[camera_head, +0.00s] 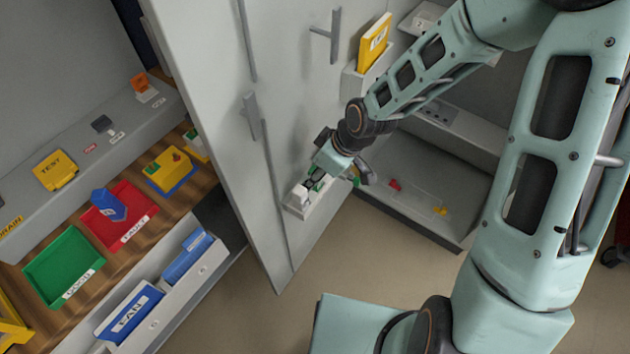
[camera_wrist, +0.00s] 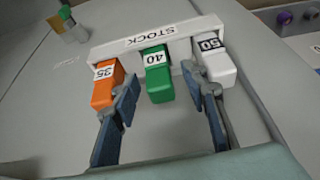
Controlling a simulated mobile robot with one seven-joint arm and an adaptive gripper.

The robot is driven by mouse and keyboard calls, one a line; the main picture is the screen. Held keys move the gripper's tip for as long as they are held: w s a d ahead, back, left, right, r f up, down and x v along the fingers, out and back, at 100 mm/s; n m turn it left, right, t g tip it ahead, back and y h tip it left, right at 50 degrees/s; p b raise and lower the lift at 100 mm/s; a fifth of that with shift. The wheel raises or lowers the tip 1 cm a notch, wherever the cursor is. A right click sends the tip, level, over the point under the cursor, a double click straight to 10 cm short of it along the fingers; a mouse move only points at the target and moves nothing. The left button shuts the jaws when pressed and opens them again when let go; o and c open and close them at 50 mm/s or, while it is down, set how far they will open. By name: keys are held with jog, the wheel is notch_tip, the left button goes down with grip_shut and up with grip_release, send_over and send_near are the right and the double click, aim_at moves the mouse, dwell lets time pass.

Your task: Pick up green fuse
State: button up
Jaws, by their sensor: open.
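The green fuse (camera_wrist: 158,83), labelled 40, sits in the middle of the white STOCK holder (camera_wrist: 150,42) in the wrist view. An orange fuse (camera_wrist: 107,85), labelled 35, is to its left and a white fuse (camera_wrist: 215,66), labelled 50, to its right. My gripper (camera_wrist: 165,95) is open, with its two dark fingers on either side of the green fuse and apart from it. The left fingertip is close to the orange fuse and the right one close to the white fuse. In the head view my gripper (camera_head: 316,180) is at the holder on the cabinet door and largely hides the fuses.
The grey door (camera_head: 225,110) stands open and carries the holder and a pocket with a yellow book (camera_head: 374,43). At left, a red tray (camera_head: 118,216) and a green tray (camera_head: 64,265) lie on a wooden shelf. A grey open box (camera_head: 430,190) is behind my gripper.

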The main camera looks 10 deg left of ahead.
jog(key=shift+w+a+f, duration=0.1)
jog(key=shift+a+f, duration=0.1)
jog(key=shift+f, duration=0.35)
jog(key=shift+c, duration=0.5)
grip_shut()
jog(key=shift+r, duration=0.1)
notch_tip(320, 180, up, 10)
jog(key=p, duration=0.2)
jog(key=shift+p, duration=0.35)
